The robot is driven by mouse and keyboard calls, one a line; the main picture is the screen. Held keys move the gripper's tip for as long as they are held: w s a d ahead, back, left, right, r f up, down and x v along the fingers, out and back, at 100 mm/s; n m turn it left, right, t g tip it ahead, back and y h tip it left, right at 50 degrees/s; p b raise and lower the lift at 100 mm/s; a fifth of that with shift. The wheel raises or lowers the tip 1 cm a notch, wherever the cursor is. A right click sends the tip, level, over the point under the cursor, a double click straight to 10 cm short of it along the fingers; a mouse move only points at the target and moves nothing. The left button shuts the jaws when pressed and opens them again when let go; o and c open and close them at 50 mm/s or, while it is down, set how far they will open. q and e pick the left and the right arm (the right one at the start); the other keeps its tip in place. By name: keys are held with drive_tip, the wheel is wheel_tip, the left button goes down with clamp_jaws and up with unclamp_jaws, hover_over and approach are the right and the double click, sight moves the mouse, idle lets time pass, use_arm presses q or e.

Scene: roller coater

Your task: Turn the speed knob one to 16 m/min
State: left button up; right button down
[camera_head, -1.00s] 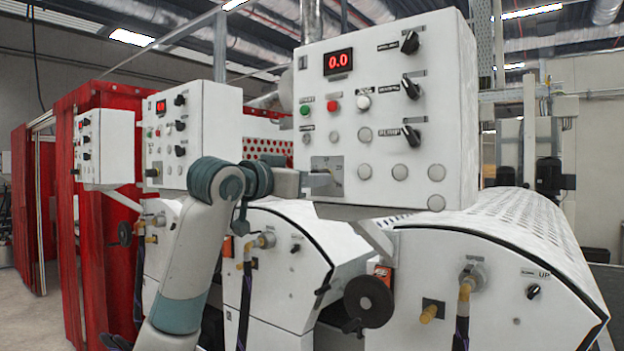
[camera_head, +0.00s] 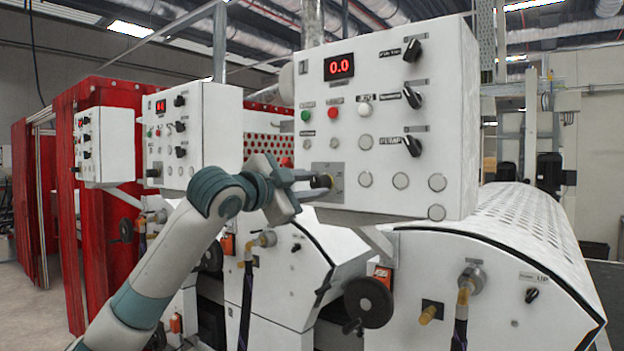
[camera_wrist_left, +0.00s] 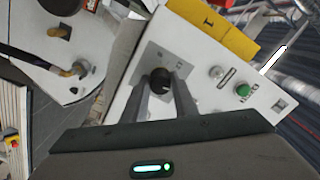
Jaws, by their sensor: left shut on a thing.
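The control panel (camera_head: 385,120) is a white box with a red display (camera_head: 339,66) reading 0.0. A dark round knob (camera_wrist_left: 160,80) sits on a grey plate (camera_head: 337,176) at the panel's lower left. My left gripper (camera_head: 318,182) reaches this knob from the left. In the left wrist view, the gripper's two fingers (camera_wrist_left: 161,92) are shut on the knob, one on each side. Its pointer marks are too small to read. Three black knobs, top (camera_head: 412,50), middle (camera_head: 411,97) and lower (camera_head: 411,146), run down the panel's right side. My right gripper is not in view.
A green button (camera_head: 306,116), a red button (camera_head: 334,112) and a white button (camera_head: 365,109) sit left of the black knobs. A perforated roller cover (camera_head: 510,220) and a dark handwheel (camera_head: 368,301) lie below. Similar panels (camera_head: 205,125) stand further left.

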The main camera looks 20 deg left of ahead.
use_arm(q)
drive_tip(key=shift+m+p, duration=0.5)
drive_tip(key=shift+m, duration=0.6)
drive_tip(key=o, duration=1)
drive_tip(key=shift+o, duration=0.2)
drive_tip(key=shift+s, duration=0.1)
drive_tip(key=shift+s+a+b, duration=0.2)
drive_tip(key=shift+s+b, duration=0.2)
drive_tip(key=shift+s, duration=0.1)
drive_tip(key=b+v, duration=0.6)
drive_tip(key=v, duration=1)
